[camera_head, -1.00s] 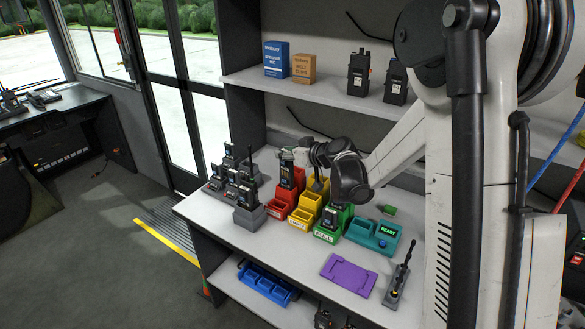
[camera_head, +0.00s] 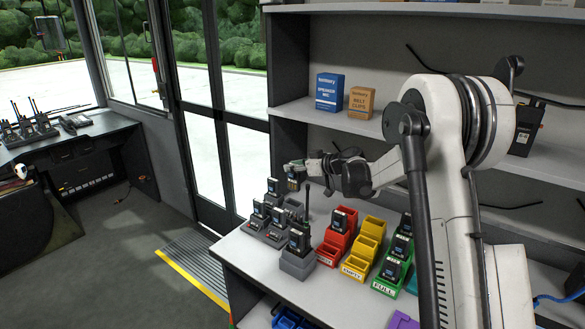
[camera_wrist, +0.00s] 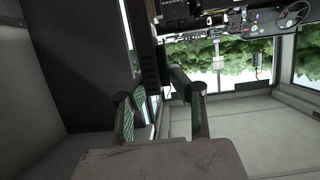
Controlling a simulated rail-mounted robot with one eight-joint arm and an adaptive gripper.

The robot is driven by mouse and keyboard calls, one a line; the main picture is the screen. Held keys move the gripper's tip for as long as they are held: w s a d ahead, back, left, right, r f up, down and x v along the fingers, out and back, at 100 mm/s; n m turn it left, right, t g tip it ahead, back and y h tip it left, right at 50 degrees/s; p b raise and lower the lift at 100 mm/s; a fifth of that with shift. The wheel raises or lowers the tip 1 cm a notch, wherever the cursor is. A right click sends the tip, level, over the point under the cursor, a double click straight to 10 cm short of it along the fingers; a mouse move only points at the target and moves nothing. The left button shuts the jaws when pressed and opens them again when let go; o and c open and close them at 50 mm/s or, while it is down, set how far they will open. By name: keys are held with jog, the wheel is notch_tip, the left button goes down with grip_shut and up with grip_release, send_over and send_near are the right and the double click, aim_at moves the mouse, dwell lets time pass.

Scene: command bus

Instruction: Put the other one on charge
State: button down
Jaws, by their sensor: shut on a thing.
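My gripper (camera_head: 294,168) is at the left end of the workbench, above and behind the grey chargers. It is shut on a small dark block with a yellowish face, probably a battery (camera_head: 293,183). In the wrist view the fingers (camera_wrist: 160,112) show, but the held thing is hard to make out. A grey multi-bay charger (camera_head: 252,230) holds several black units. A single grey charger (camera_head: 297,266) in front holds a radio (camera_head: 299,240) with a tall antenna. A red bin (camera_head: 327,254) and a green bin (camera_head: 385,286) hold black batteries. The yellow bin (camera_head: 355,268) looks empty.
A shelf above carries a blue box (camera_head: 329,92), a tan box (camera_head: 361,101) and a black radio (camera_head: 528,128). Glass doors (camera_head: 244,165) stand left of the bench. Bare bench top (camera_head: 262,277) shows in front.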

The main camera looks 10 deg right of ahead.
aim_at(299, 188)
jog(key=shift+f, duration=0.5)
jog(key=shift+f+b, duration=1.2)
jog(key=shift+f, duration=1.95)
jog(key=shift+f+b, duration=0.65)
jog(key=shift+f, duration=0.1)
jog(key=shift+f+b, duration=0.2)
jog(key=shift+b, duration=0.1)
jog(key=c, duration=1.5)
grip_release()
notch_tip(299, 188, up, 10)
